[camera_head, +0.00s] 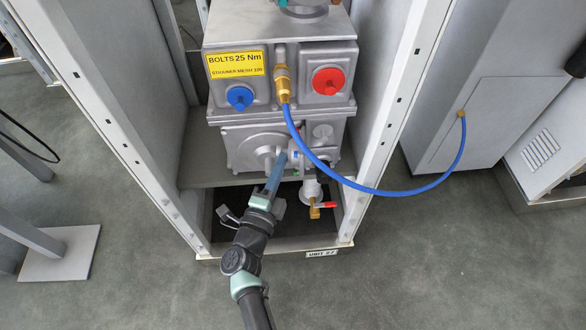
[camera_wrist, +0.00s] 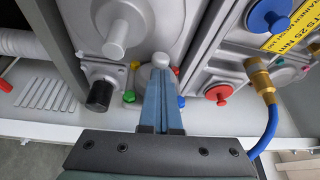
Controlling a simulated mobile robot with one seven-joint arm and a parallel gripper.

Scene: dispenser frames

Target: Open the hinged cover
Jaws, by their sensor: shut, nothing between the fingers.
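A square grey plate (camera_head: 243,143) on the front of the lower metal housing looks like the cover, though no hinge shows clearly. It lies flat against the housing. A thick grey post sticks out of it, and the plate also shows in the wrist view (camera_wrist: 165,22). My gripper (camera_head: 281,157) is in front of the lower housing, just right of that post. In the wrist view my gripper (camera_wrist: 160,70) has its blue fingers together, with nothing between them. The tips are at or very near a small rounded grey knob (camera_wrist: 160,59); I cannot tell whether they touch.
Above sits a housing with a blue cap (camera_head: 240,97), a red cap (camera_head: 328,81) and a yellow label (camera_head: 235,64). A blue hose (camera_head: 390,192) loops across to the right cabinet. A red-handled valve (camera_head: 316,208) hangs below. White frame posts stand either side.

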